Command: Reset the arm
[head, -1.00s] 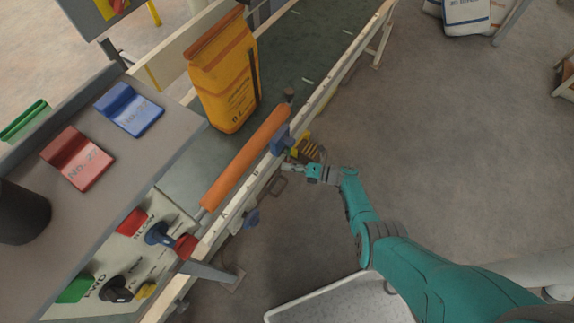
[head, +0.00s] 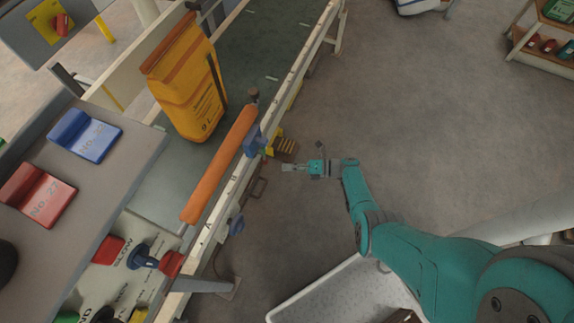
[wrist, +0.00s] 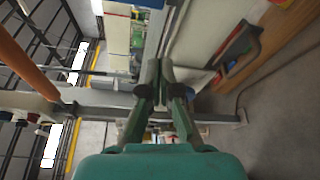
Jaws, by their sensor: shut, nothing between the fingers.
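My teal arm reaches in from the lower right of the head view. My gripper (head: 288,168) is out over the floor, just right of the conveyor's side rail (head: 232,178), apart from it. The gripper (wrist: 158,75) also shows in the wrist view, with its fingers together and nothing between them. The conveyor frame lies beyond the fingers there.
A yellow sack (head: 188,85) stands on the conveyor belt behind an orange roller bar (head: 220,165). A control panel with knobs and a shelf with a blue block (head: 85,135) and red block (head: 38,195) are left. A white tray (head: 335,290) lies below my arm. Open floor (head: 430,120) is right.

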